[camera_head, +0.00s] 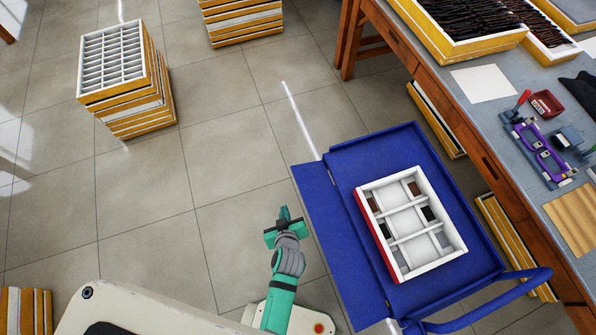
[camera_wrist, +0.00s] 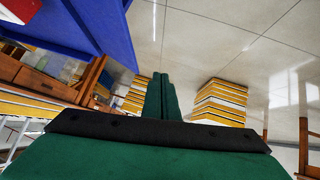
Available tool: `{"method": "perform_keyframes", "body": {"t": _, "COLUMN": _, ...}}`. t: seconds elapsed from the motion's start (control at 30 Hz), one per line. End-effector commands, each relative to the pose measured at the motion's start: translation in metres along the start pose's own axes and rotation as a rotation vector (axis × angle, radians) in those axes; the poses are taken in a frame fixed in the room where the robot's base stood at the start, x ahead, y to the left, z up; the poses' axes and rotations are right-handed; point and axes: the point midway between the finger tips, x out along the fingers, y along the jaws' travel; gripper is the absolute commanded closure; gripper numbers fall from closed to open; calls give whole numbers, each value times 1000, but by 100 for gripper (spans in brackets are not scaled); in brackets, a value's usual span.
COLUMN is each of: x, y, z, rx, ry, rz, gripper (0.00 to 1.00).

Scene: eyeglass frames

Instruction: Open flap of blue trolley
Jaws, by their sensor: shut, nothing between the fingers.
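The blue trolley (camera_head: 343,157) stands right of centre in the head view, beside the workbench. Its flap (camera_head: 326,235) is the long blue panel along the trolley's left side, joined at a hinge line. It extends outward to the left of the top; its exact angle is hard to tell. My gripper (camera_head: 285,214) is left of the flap, apart from it, with its fingers together and empty. In the wrist view the shut fingers (camera_wrist: 162,97) show in the middle, and blue trolley panels (camera_wrist: 103,32) fill the upper left.
A white compartment tray (camera_head: 411,222) with small dark and grey pieces sits on the trolley. The trolley's blue handle (camera_head: 500,297) is at lower right. A wooden workbench (camera_head: 455,120) borders the right. Stacked yellow-white trays (camera_head: 127,82) stand at upper left. Open tiled floor lies left of the trolley.

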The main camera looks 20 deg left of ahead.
Motion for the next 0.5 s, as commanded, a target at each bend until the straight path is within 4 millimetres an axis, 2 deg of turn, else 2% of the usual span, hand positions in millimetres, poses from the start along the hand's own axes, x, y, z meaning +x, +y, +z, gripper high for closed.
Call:
{"method": "perform_keyframes", "body": {"t": 0.03, "x": 18, "y": 4, "z": -9, "rx": -46, "ry": -10, "rz": -32, "gripper": 100}}
{"method": "perform_keyframes", "body": {"t": 0.2, "x": 64, "y": 4, "z": -33, "rx": -236, "ry": -55, "rz": -184, "gripper": 100}}
{"method": "perform_keyframes", "body": {"t": 0.3, "x": 85, "y": 8, "z": -49, "rx": -358, "ry": -76, "rz": -275, "gripper": 100}}
{"method": "perform_keyframes", "body": {"t": 0.5, "x": 110, "y": 27, "z": -79, "rx": -621, "ry": -112, "rz": -462, "gripper": 100}}
